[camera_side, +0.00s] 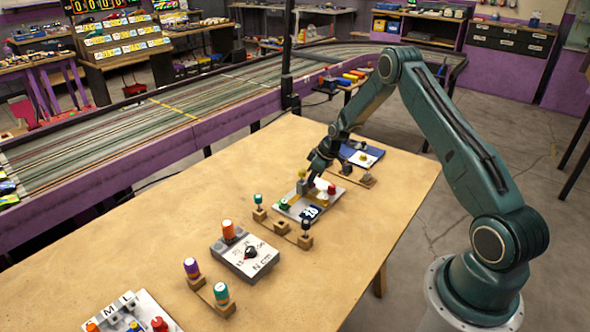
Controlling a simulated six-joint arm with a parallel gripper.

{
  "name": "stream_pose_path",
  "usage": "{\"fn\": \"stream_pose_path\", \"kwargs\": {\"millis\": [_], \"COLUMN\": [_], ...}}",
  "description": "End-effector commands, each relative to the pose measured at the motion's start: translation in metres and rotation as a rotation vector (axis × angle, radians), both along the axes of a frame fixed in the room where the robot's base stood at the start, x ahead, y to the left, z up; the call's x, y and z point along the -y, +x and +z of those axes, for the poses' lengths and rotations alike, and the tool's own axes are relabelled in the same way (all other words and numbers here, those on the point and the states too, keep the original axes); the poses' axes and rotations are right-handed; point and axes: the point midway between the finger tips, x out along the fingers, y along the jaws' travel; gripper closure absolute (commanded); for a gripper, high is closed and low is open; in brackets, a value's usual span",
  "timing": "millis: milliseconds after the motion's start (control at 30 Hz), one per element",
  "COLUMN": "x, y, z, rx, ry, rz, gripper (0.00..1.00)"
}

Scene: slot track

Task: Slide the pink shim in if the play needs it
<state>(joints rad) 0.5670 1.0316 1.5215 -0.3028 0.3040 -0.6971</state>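My gripper (305,188) points down over a light plate (293,209) near the middle of the table. The plate bears a dark numbered label (311,213), a green knob (283,204), a red knob (331,189) and yellow parts. The gripper's fingers are small and dark here, so I cannot tell whether they are open or shut, or whether they hold anything. I cannot make out a pink shim in this view. It may be hidden by the gripper or too small to see.
A wooden stand (283,227) with capped posts is just in front of the plate. A grey box with a dial (244,254) and a tray lettered S M L (130,312) lie toward the front left. A blue-and-white board (362,153) lies behind. The table's right side is clear.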

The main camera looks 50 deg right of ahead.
Motion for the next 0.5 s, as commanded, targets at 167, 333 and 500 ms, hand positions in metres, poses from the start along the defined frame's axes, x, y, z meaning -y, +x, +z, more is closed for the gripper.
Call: {"fn": "stream_pose_path", "kwargs": {"millis": [167,333,500], "x": [-0.0028,-0.003,-0.0001], "y": [0.0007,0.0005,0.0005], "z": [-0.0002,-0.0004,-0.0008], "rx": [0.0,-0.001,-0.002], "ry": [0.003,0.004,0.004], "rz": [0.006,0.006,0.006], "gripper": [0.6,0.6,0.6]}}
